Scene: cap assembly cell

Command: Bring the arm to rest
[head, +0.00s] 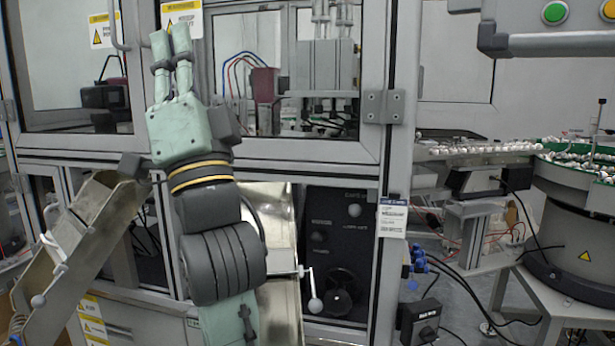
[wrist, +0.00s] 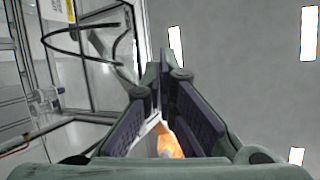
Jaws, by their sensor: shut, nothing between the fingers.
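My gripper (head: 170,45) points upward in the head view, in front of the framed doors of the assembly cell (head: 260,147). Its two fingers are close together and nothing is held. In the wrist view my gripper (wrist: 160,72) shows its dark finger pads converging at the tips. The wrist camera looks toward the ceiling and the cell's upper frame. My arm stands upright below the gripper and hides part of the cell front.
A metal chute (head: 75,240) slopes at the left. A black panel with knobs (head: 338,250) sits low behind my arm. At the right are a bowl feeder (head: 565,235) with many small parts, a feed track (head: 480,150) and a button box (head: 550,28) above.

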